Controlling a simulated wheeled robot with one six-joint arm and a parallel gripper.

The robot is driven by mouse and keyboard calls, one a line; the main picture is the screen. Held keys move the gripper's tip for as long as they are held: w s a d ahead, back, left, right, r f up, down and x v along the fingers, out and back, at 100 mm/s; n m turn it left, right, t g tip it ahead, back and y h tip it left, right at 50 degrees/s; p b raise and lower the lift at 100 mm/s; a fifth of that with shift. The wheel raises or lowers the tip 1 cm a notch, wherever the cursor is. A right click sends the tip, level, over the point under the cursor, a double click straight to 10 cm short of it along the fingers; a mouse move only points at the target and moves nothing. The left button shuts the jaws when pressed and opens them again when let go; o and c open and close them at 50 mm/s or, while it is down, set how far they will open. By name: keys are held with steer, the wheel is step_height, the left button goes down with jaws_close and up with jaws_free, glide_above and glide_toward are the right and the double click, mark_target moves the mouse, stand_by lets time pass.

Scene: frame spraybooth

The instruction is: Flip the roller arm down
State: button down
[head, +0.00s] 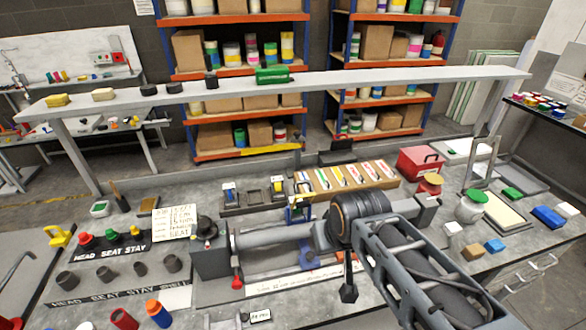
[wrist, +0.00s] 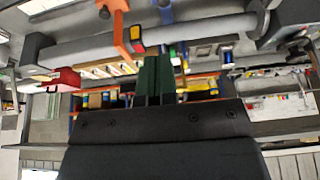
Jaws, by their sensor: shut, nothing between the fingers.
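My gripper (wrist: 160,62) shows in the wrist view as two dark green fingers, shut together and empty. An orange arm-like part (wrist: 122,32) hangs across a grey tube in that view, a little left of the fingertips and apart from them in the picture. It may be the roller arm; I cannot tell for sure. In the head view the grey tube (head: 275,243) lies across a bench fixture (head: 210,257). My arm covers the tube's right part, and I cannot make out my fingertips there.
A wooden rack (head: 345,180) lies behind the tube. Cups and bottles crowd the left. A long raised shelf (head: 350,83) crosses the back.

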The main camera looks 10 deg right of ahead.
steer(key=g+p, duration=0.1)
steer(key=g, duration=0.1)
glide_toward(301, 197)
steer(key=s+d+r, duration=0.2)
steer(key=s+r, duration=0.1)
steer(key=s, duration=0.1)
steer(key=w+r+g+p, duration=0.1)
steer(key=w+r+g, duration=0.2)
steer(key=w, duration=1.2)
steer(key=shift+w+r+g, duration=0.25)
steer(key=shift+r+g, duration=0.05)
steer(key=shift+r, duration=0.45)
steer(key=s+f, duration=0.3)
steer(key=f, duration=0.9)
steer(key=shift+s+a+f+b, duration=0.2)
steer(key=shift+s+f+b, duration=0.1)
steer(key=shift+s+b, duration=0.1)
steer(key=shift+f, duration=0.1)
